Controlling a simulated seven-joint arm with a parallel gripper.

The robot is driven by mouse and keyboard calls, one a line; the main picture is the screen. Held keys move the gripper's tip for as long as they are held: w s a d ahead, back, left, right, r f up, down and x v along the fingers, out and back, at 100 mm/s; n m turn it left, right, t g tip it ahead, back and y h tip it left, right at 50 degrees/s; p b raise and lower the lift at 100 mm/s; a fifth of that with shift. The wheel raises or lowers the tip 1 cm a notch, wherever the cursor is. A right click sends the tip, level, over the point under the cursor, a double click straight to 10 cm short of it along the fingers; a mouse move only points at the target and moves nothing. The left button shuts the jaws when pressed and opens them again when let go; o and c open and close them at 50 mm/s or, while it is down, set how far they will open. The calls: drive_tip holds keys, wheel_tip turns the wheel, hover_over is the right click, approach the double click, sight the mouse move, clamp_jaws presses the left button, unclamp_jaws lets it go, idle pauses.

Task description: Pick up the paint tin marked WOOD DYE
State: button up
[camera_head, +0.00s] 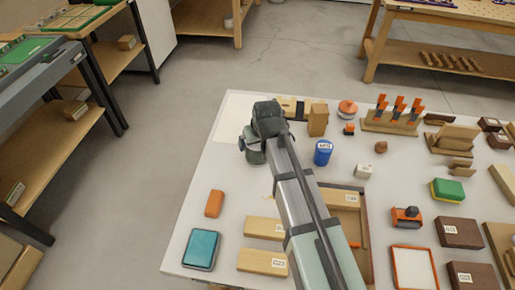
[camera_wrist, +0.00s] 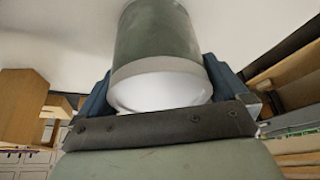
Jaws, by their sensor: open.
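My gripper (camera_head: 252,145) is low over the far left part of the white bench top, mostly hidden by my own arm. In the wrist view its dark blue fingers (camera_wrist: 158,84) are apart. A grey-green round tin (camera_wrist: 158,35) with a pale rim and white end stands between them, apparently upside down in this view. In the head view a dark green part of this tin (camera_head: 256,158) shows below the gripper. No lettering on it is visible. A blue tin (camera_head: 323,155) with a white label stands to the right; its label is too small to read.
A wooden block (camera_head: 318,120) stands just right of my gripper and shows in the wrist view (camera_wrist: 24,108). A white labelled block (camera_head: 363,172) and an open wooden tray (camera_head: 362,222) lie nearer. Bare bench top (camera_head: 222,160) lies to the left.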

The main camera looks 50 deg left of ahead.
drive_tip(key=c, duration=1)
drive_tip(key=shift+c, duration=0.4)
drive_tip(key=shift+r, duration=0.15)
